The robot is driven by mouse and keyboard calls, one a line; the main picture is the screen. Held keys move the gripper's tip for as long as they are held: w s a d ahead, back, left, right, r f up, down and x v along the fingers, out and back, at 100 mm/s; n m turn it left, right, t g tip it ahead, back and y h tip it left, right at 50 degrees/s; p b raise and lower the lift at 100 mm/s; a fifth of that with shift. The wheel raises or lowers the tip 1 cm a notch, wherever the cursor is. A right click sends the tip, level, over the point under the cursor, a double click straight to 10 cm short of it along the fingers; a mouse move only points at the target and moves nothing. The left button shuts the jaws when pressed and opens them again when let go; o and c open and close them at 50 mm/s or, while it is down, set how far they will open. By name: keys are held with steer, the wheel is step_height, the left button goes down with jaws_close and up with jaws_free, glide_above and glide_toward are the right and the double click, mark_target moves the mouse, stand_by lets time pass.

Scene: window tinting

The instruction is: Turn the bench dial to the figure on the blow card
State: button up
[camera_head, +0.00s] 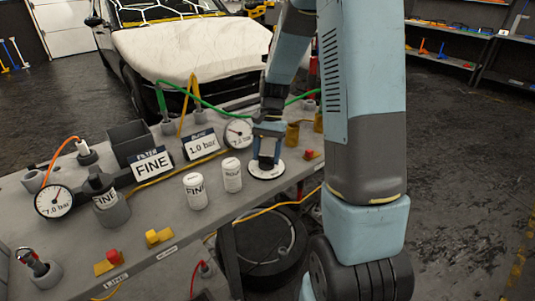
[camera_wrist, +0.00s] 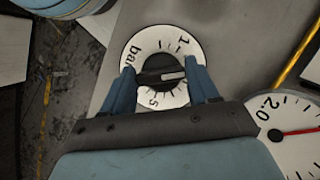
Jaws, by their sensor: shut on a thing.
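The blow card (camera_head: 201,144) stands on the bench and reads 1.0 bar. The bench dial (camera_head: 279,174) is a white disc at the bench's right part. In the wrist view the dial (camera_wrist: 162,43) shows a 1 at upper right, a 5 at lower left and "bar" at left. Its black knob (camera_wrist: 150,77) has a pale mark pointing right, among the ticks between the 1 and the 5. My gripper (camera_wrist: 162,74) is shut on the knob, a blue finger on each side. In the head view my gripper (camera_head: 267,160) comes down onto the dial and hides its knob.
A round gauge (camera_head: 238,133) stands behind and left of the dial; its red needle shows in the wrist view (camera_wrist: 300,132). Two white canisters (camera_head: 195,191) (camera_head: 231,175) stand left of the dial. A filter card (camera_head: 152,164) reads FINE. Yellow and green hoses cross the bench.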

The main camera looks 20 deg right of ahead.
steer(key=n+h, duration=0.1)
steer(key=n, duration=0.3)
steer(key=shift+w+a+n+g+h, duration=0.1)
steer(key=shift+w+n+g+h, duration=0.05)
steer(key=shift+n+g+h, duration=0.2)
steer(key=shift+n+h, duration=0.75)
steer(key=shift+n, duration=1.2)
steer(key=o, duration=1.1)
steer(key=shift+c, duration=0.2)
steer(key=shift+r, duration=0.1)
steer(key=v, duration=1.3)
steer(key=shift+w+a+r, duration=0.2)
